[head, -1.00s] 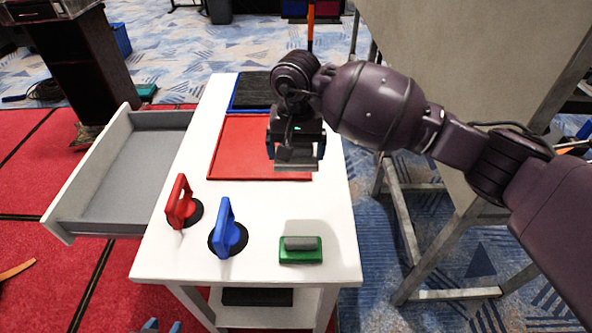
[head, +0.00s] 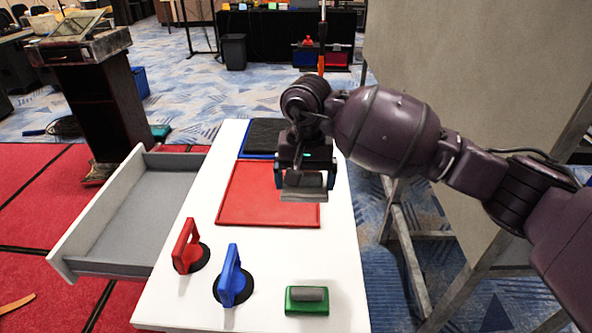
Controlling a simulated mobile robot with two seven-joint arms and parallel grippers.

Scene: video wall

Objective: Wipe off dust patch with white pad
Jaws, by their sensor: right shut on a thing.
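My right gripper (head: 305,182) is shut on the white pad (head: 304,195), a pale block with a grey grip. It holds the pad over the far right part of the red tray, and I cannot tell the height of the gap. A green pad (head: 307,307) with a grey grip sits on the near right of the white table. I cannot make out a dust patch in this view. My left gripper is out of view.
The white table (head: 185,290) carries a red tray (head: 250,215), a blue tray with a dark mat (head: 262,135), and red (head: 186,247) and blue (head: 232,280) suction handles. An open drawer (head: 130,215) juts left. A large beige panel (head: 470,80) on a metal frame stands right.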

